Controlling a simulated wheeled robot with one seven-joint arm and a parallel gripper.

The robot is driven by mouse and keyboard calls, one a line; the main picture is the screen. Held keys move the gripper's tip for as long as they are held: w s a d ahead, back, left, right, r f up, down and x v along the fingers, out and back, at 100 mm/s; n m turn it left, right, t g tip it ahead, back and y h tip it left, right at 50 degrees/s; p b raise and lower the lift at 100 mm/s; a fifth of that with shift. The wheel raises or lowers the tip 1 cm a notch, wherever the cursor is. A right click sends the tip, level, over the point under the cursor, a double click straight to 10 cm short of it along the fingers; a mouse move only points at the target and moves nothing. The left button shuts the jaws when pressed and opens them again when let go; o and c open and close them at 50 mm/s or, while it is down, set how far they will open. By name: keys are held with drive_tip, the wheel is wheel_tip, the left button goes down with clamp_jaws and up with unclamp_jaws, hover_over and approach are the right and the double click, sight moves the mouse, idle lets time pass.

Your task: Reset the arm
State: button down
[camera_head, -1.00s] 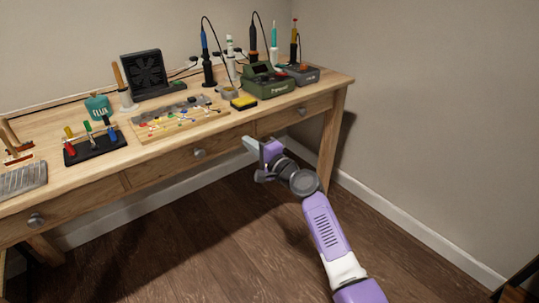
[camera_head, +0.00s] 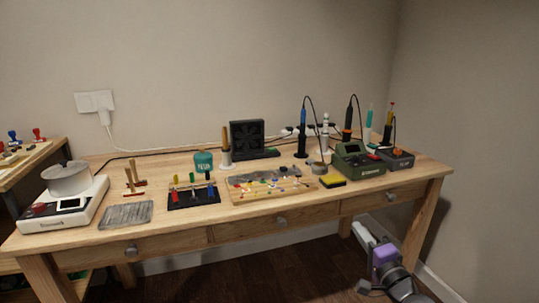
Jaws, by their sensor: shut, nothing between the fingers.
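My gripper (camera_head: 362,262) is at the lower right of the head view, in front of the wooden workbench (camera_head: 325,208) and below the level of its top. The purple and dark grey wrist of my arm (camera_head: 388,262) shows behind it, cut off by the bottom edge. The gripper is shut and holds nothing. It appears apart from the bench front and its drawers.
The bench carries a hot plate with a pot (camera_head: 68,182), a screwdriver stand (camera_head: 193,196), a parts tray (camera_head: 268,192), a black fan (camera_head: 247,140) and a green soldering station (camera_head: 358,162). A wall is at right. The floor in front is clear.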

drive_tip(key=s+a+f+n+g+h, duration=0.15)
drive_tip(key=s+n, duration=0.35)
drive_tip(key=s, duration=1.3)
drive_tip(key=s+a+f+n+g+h, duration=0.1)
drive_tip(key=s+a+f+n, duration=0.2)
drive_tip(key=s, duration=1.6)
drive_tip(key=s+a+f+n+g+h, duration=0.1)
drive_tip(key=s+a+n, duration=0.35)
drive_tip(key=s, duration=1.35)
wheel_tip(320, 180, up, 23)
drive_tip(key=d+n+p, duration=0.1)
drive_tip(key=d+p, duration=0.1)
drive_tip(key=p, duration=2.1)
drive_tip(key=shift+y, duration=0.25)
